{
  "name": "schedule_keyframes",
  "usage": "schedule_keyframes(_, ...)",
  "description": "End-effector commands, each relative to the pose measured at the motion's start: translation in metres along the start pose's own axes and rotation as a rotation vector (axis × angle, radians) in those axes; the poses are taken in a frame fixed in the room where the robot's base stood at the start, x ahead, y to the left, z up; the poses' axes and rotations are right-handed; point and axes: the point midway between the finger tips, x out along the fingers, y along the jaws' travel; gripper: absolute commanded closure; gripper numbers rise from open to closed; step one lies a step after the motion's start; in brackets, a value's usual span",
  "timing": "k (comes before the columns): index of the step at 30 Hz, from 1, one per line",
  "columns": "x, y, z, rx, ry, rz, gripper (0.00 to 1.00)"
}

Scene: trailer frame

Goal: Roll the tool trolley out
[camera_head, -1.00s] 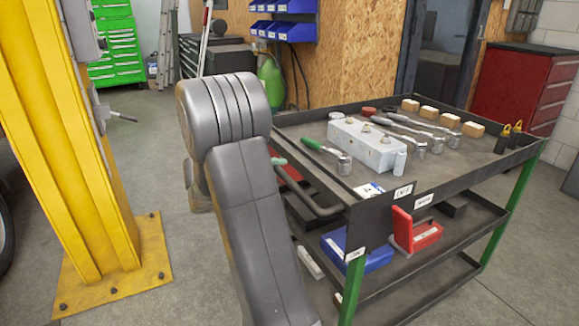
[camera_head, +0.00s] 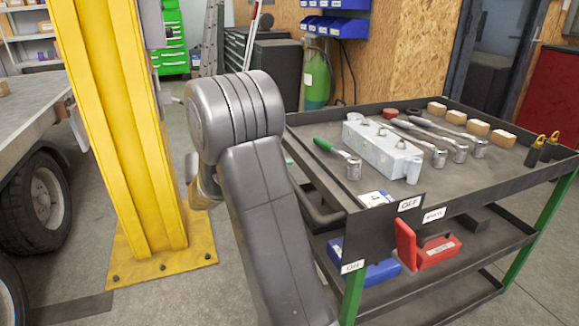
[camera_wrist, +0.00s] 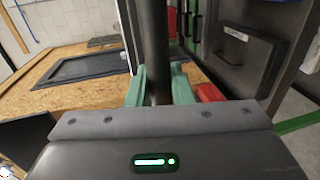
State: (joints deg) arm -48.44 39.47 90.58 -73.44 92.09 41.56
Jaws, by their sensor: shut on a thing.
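The tool trolley (camera_head: 368,236) stands at the right in the head view, dark with green legs and several shelves. Its dark handle (camera_head: 316,208) sticks out at its left end, partly behind my arm. In the wrist view my gripper (camera_wrist: 157,86) has its green fingers on both sides of the dark handle bar (camera_wrist: 154,40) and is shut on it. The fingers are hidden behind my arm in the head view. On the top tray lie a grey box (camera_head: 382,150), a green-handled ratchet (camera_head: 335,151), sockets and several small wooden blocks.
A yellow post (camera_head: 125,130) on a floor plate stands left of my arm. A trailer bed (camera_head: 30,105) with wheels is at the far left. A green cylinder (camera_head: 317,80) and dark cabinet stand behind the trolley. Grey floor shows between post and trolley.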

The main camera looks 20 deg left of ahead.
Motion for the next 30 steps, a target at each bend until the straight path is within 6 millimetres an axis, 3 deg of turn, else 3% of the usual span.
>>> schedule_keyframes(9,-0.013,-0.004,0.0,-0.002,0.0,-0.002,1.0)
schedule_keyframes(22,-0.015,-0.004,0.0,-0.001,-0.001,-0.002,1.0)
schedule_keyframes(23,-0.015,-0.004,0.0,-0.001,-0.001,-0.002,0.78)
schedule_keyframes(25,-0.015,-0.004,0.0,-0.001,-0.001,-0.001,0.65)
schedule_keyframes(30,-0.015,-0.004,0.0,0.0,0.0,-0.001,0.61)
